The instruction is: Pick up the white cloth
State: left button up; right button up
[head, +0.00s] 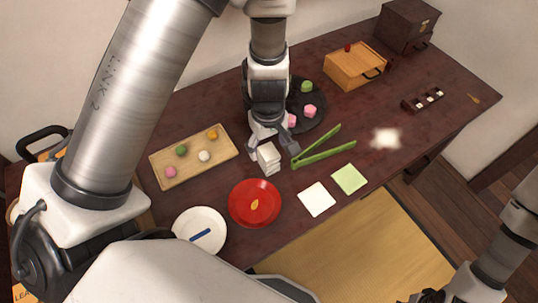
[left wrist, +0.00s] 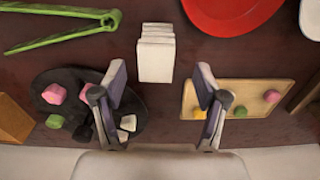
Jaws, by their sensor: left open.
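A flat white square, cloth-like (head: 316,199), lies on the dark table beside a pale green square (head: 349,179). A white layered block or stack (head: 267,159) stands on the table left of the green tongs; it also shows in the left wrist view (left wrist: 155,55). I cannot tell whether it is folded cloth. My left gripper (head: 273,151) is open and points down at this stack. In the left wrist view its spread fingers (left wrist: 159,85) lie either side of the stack's near end, without visible contact. My right gripper (head: 430,296) is partly in view at the lower right.
Green tongs (head: 318,150) lie right of the stack. A red plate (head: 254,218) and a white plate (head: 218,223) are in front. A wooden tray (head: 160,178) with sweets is left; a dark round plate (head: 322,112) is behind. A wooden box (head: 345,68) stands farther back.

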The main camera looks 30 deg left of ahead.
aim_at(268, 151)
pick_arm(q)
jog(key=f, duration=0.3)
jog(key=w+f+b, duration=0.1)
jog(key=shift+a+f, duration=0.3)
jog(key=shift+s+d+r, duration=0.1)
jog(key=shift+d+r, duration=0.05)
jog(key=shift+r, duration=0.05)
jog(key=shift+s, duration=0.1)
jog(key=c, duration=1.2)
jog(key=shift+r, duration=0.1)
